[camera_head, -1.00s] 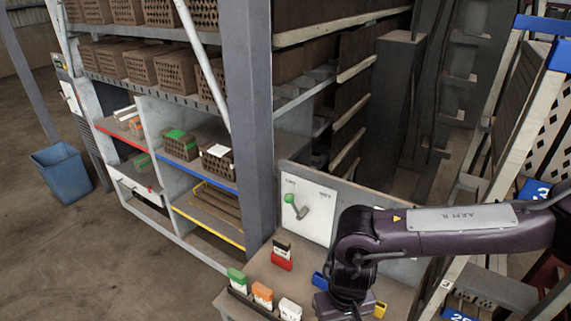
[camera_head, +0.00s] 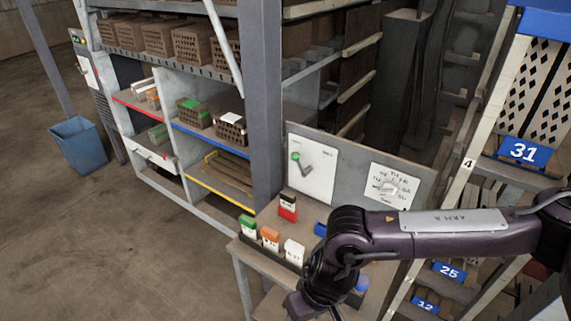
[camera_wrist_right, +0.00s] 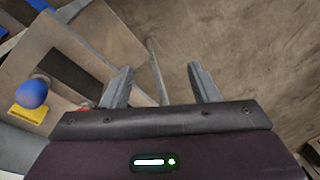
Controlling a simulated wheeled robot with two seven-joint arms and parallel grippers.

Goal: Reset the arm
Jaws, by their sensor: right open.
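My right arm comes in from the right in the head view, over the small work table (camera_head: 247,256). Its gripper reaches the bottom edge there, at the table's front side. In the right wrist view the right gripper (camera_wrist_right: 160,85) is open, its two fingers apart with nothing between them. Behind the fingers are a table edge and bare floor. My left arm and gripper are not in view.
The table bears green (camera_head: 247,227), orange (camera_head: 270,238) and white (camera_head: 294,252) boxes and a red-and-black box (camera_head: 287,207). Brick shelves (camera_head: 175,38) and a blue bin (camera_head: 78,145) are left; floor there is clear.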

